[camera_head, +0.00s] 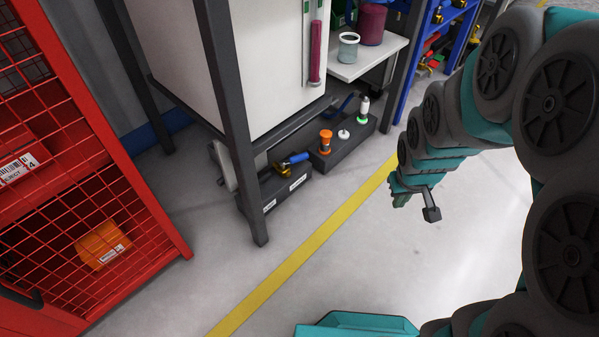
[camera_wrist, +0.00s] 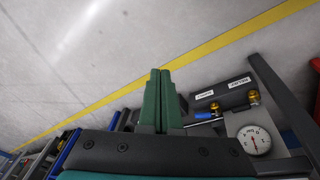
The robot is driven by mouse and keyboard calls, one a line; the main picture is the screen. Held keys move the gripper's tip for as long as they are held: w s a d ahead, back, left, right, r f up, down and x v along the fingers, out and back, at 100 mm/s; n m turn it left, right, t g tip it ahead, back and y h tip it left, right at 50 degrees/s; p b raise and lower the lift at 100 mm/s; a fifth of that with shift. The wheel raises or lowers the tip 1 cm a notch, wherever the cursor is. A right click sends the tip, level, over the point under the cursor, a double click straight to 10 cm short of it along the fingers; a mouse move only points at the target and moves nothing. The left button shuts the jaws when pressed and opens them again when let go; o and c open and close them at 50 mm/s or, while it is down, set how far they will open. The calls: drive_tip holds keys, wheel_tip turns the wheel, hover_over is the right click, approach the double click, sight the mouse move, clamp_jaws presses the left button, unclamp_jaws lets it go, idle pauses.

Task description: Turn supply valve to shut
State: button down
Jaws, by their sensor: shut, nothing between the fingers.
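A brass valve with a blue lever handle (camera_head: 297,158) sits on a dark labelled block (camera_head: 285,190) low on the grey frame, left of centre in the head view. In the wrist view the blue handle (camera_wrist: 205,116) is right of the fingers, with two brass fittings (camera_wrist: 253,97) and two white labels on the block (camera_wrist: 222,95). My gripper (camera_head: 401,199) is shut and empty, in open air to the right of the valve. Its green fingers (camera_wrist: 160,72) are pressed together.
A round gauge (camera_wrist: 253,140) is beside the block. A dark block with an orange knob (camera_head: 326,136) and small bottles stands right of the valve. A frame leg (camera_head: 240,150) is close in front. A red mesh cage (camera_head: 90,190) is left. Floor is clear around the yellow line (camera_head: 300,255).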

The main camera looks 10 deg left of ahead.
drive_tip(key=w+a+f+n+t+y, duration=0.25)
drive_tip(key=w+a+f+t, duration=0.2)
drive_tip(key=w+f, duration=0.75)
drive_tip(key=n+t+y+p, duration=0.1)
drive_tip(key=t+y, duration=0.5)
approach(301, 160)
drive_tip(key=b+x, duration=0.1)
drive_tip(key=x, duration=0.5)
drive_tip(key=shift+w+a, duration=0.2)
drive_tip(key=shift+w, duration=0.15)
